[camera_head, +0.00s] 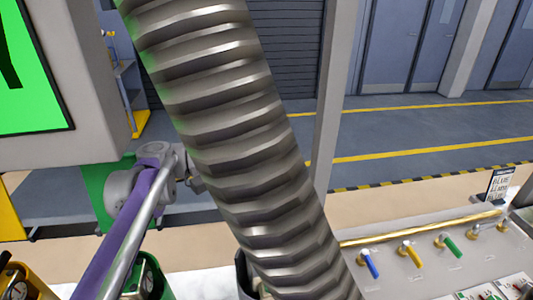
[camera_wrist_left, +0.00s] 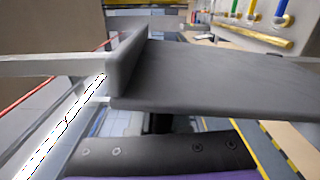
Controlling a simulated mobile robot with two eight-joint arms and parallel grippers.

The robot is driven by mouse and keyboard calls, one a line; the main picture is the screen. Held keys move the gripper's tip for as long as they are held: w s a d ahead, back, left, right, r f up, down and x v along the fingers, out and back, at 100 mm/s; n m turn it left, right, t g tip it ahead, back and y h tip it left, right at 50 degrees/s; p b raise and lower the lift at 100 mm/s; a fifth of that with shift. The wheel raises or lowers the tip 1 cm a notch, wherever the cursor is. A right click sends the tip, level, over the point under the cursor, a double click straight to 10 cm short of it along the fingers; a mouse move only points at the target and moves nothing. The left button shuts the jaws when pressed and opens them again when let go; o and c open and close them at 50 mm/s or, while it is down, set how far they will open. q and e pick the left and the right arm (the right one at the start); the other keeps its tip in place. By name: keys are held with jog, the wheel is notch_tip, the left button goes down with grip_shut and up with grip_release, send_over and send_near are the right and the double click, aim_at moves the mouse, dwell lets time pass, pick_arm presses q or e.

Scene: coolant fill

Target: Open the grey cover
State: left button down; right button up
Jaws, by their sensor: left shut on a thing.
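In the left wrist view, a flat grey plate with a raised edge, which looks like the grey cover (camera_wrist_left: 215,78), stretches across the middle. My left gripper (camera_wrist_left: 157,122) is just below it, shut on it; the fingertips are mostly hidden under the plate. A dark strip with screws and a purple edge lies at the bottom of this view. In the head view I cannot make out the cover or the left gripper. A thick ribbed grey hose (camera_head: 235,130) blocks the middle of that view. My right gripper is not in view.
At the right, a light panel has blue (camera_head: 370,263), yellow (camera_head: 411,254) and green (camera_head: 448,246) levers and a brass rail (camera_head: 420,228). A green screen (camera_head: 35,75) in a grey housing is at the upper left. Open floor with yellow lines lies behind.

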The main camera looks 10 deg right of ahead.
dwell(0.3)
pick_arm(q)
jog(key=c, duration=0.9)
grip_release()
